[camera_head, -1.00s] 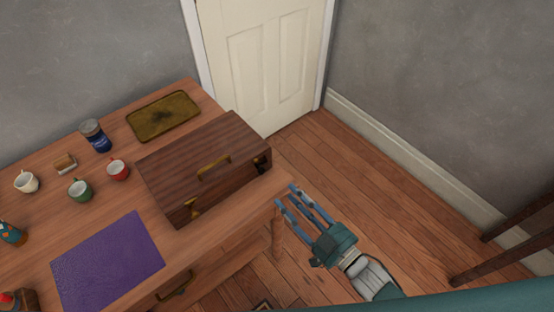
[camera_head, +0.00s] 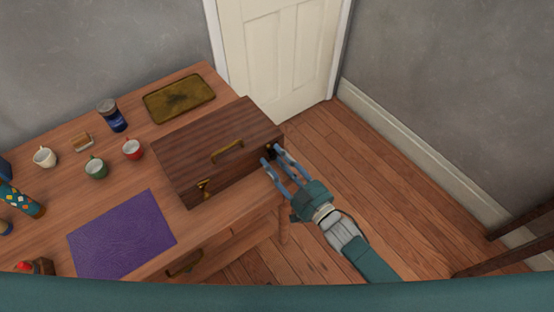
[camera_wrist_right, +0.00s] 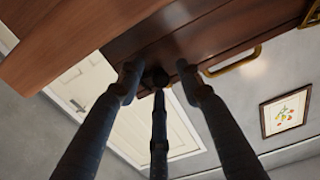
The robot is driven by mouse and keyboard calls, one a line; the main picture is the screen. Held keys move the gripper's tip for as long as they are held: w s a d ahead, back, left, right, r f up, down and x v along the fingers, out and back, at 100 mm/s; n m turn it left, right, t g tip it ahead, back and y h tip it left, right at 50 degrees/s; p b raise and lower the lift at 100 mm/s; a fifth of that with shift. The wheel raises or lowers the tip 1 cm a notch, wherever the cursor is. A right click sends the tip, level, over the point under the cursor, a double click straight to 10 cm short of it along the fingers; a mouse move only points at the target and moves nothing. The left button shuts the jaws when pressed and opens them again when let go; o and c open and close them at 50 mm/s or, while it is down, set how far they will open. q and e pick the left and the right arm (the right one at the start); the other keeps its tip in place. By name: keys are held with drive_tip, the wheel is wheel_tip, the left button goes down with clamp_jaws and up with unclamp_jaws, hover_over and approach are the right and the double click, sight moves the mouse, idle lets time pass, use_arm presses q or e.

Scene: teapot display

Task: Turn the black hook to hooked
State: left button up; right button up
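A brown wooden case (camera_head: 215,140) lies on the table. Its black hook (camera_head: 269,151) is a small dark piece at the right end of the case's front, partly hidden by my fingers. In the right wrist view, the dark hook (camera_wrist_right: 155,77) shows between the open fingertips (camera_wrist_right: 157,78). I cannot tell whether they touch it, nor which way the hook is turned. My left gripper is not in view.
The wooden table (camera_head: 205,225) holds a purple mat (camera_head: 122,235), a gold tray (camera_head: 180,98), a blue jar (camera_head: 113,117) and several mugs left of the case. Open floor (camera_head: 375,190) lies to the right, below the white door (camera_head: 282,60).

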clamp_jaws()
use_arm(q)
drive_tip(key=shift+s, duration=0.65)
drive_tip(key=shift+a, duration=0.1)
use_arm(e)
drive_tip(key=shift+f+n, duration=0.1)
drive_tip(key=shift+n, duration=0.2)
drive_tip(key=shift+s+n, duration=0.1)
drive_tip(key=shift+n, duration=0.9)
drive_tip(key=n, duration=0.3)
drive_tip(key=shift+f+n+b, duration=0.1)
drive_tip(key=shift+n+b, duration=0.2)
drive_tip(key=shift+b, duration=0.05)
drive_tip(key=n, duration=0.3)
drive_tip(key=shift+b, duration=0.35)
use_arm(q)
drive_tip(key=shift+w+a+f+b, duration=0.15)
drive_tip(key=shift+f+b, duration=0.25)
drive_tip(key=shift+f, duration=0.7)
use_arm(e)
drive_tip(key=shift+d+n, duration=0.1)
drive_tip(key=shift+n, duration=1.8)
